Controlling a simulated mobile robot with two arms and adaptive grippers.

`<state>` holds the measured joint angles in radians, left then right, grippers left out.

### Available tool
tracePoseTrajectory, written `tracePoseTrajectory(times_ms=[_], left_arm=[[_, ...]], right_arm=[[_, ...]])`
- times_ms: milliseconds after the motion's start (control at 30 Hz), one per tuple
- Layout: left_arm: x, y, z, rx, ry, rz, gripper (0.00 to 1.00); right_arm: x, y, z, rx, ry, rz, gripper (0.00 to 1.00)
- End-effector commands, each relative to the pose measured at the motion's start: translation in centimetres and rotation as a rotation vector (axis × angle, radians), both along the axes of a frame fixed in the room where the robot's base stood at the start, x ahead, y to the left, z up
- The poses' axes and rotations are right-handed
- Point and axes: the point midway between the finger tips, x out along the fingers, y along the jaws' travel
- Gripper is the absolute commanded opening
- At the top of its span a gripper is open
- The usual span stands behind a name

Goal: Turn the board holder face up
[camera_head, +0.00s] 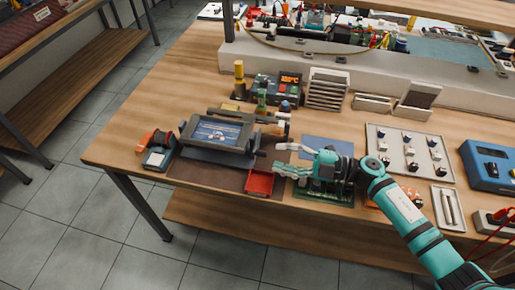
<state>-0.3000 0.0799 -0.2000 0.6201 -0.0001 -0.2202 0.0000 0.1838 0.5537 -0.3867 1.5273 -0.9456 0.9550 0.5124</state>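My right gripper (279,158) reaches in from the right on a teal arm. Its two pale fingers are apart, with no object seen between them. They are over the front of the table, just above and right of a small red tray. A dark frame with a bluish panel (217,131), which looks like the board holder, lies on the brown mat to the left of the fingers, apart from them. I cannot tell for certain which side of it faces up. My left gripper is not in view.
The red tray (260,182) sits at the mat's right end. A red and grey device (160,150) stands left of the frame. A green board (325,190) lies partly under my gripper. A grey panel with small parts (408,168) is right. Bare wood (150,100) lies at the left.

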Motion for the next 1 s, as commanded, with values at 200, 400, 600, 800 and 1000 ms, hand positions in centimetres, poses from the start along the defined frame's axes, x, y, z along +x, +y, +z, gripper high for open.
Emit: tracePoseTrajectory(times_ms=[200, 400, 600, 800, 1000], left_arm=[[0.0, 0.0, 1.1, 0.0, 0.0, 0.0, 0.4], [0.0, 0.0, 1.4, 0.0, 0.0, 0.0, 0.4], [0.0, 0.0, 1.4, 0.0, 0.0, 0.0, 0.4], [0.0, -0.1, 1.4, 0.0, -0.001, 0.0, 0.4], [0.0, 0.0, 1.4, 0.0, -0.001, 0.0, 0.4]], right_arm=[[1.4, 4.2, 0.3, 0.003, -0.001, 0.001, 0.38], [2.1, 6.2, 0.1, 0.001, 0.0, -0.001, 0.38], [2.2, 6.7, 0.0, 0.0, -0.001, 0.0, 0.38], [2.2, 6.7, 0.0, 0.0, -0.001, 0.0, 0.34], [2.1, 6.7, -0.1, -0.001, 0.0, 0.001, 0.08]])
